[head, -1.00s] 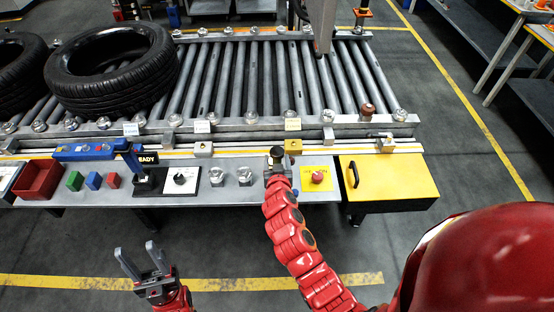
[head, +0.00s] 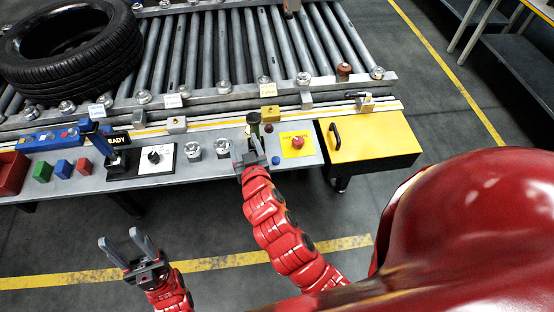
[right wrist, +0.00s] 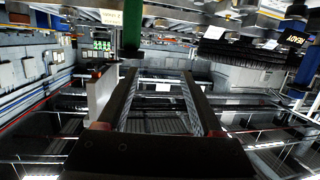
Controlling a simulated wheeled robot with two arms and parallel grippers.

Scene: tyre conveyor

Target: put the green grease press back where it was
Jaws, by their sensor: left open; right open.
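The green grease press (head: 253,122) looks like a small dark green cylinder standing upright at the back of the grey bench ledge, near the yellow block. Its green body (right wrist: 133,28) also shows at the top of the right wrist view, beyond the tip of the left-hand finger. My right gripper (head: 250,153) is open and empty, just in front of the press and apparently apart from it. My left gripper (head: 128,250) is open and empty over the floor, in front of the bench.
A red button on a yellow plate (head: 297,143) and a blue button (head: 276,160) are right of my right gripper. A yellow box (head: 370,143) with a handle stands further right. A black tyre (head: 75,50) lies on the roller conveyor (head: 215,50) behind. The floor in front is clear.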

